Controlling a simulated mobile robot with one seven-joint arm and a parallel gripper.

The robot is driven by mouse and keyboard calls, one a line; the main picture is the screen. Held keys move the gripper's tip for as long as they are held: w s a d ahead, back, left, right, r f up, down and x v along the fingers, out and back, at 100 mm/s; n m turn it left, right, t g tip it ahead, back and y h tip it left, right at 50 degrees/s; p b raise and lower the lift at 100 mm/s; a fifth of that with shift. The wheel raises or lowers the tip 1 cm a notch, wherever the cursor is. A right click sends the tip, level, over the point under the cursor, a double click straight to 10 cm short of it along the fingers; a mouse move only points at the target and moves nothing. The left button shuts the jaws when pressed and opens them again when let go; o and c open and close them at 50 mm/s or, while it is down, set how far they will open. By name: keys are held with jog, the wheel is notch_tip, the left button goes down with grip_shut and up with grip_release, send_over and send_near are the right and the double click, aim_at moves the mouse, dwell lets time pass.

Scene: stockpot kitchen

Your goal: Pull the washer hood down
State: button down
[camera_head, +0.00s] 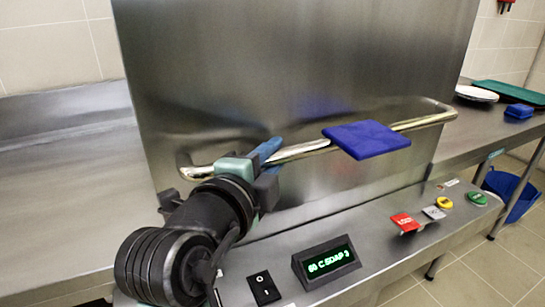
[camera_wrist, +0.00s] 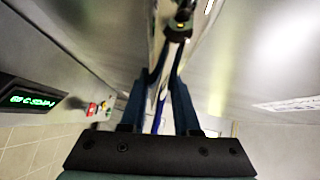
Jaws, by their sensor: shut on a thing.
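The washer hood (camera_head: 300,60) is a large brushed-steel panel filling the middle of the head view. Its bar handle (camera_head: 305,148) runs across the front, a little above the control panel. My gripper (camera_head: 268,152) is shut on the handle, left of its middle. In the wrist view, my gripper (camera_wrist: 159,100) has its two blue fingers on either side of the handle (camera_wrist: 160,48). The exact contact is partly hidden by the fingers. A flat blue pad (camera_head: 366,139) lies over the handle, right of my gripper.
The control panel below has a lit green display (camera_head: 327,263), a black switch (camera_head: 264,287), a red lock tag (camera_head: 405,222), and yellow and green buttons (camera_head: 477,198). Steel counters (camera_head: 60,210) flank the hood. Plates, a green tray (camera_head: 510,94) and a blue bin (camera_head: 510,195) are at right.

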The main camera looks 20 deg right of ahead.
jog(key=shift+f+g, duration=0.3)
jog(key=shift+f, duration=0.1)
jog(key=c, duration=0.7)
grip_release()
jog(key=shift+o, duration=0.2)
jog(key=shift+r, duration=0.1)
jog(key=v, duration=1.3)
jog(key=shift+d, duration=0.1)
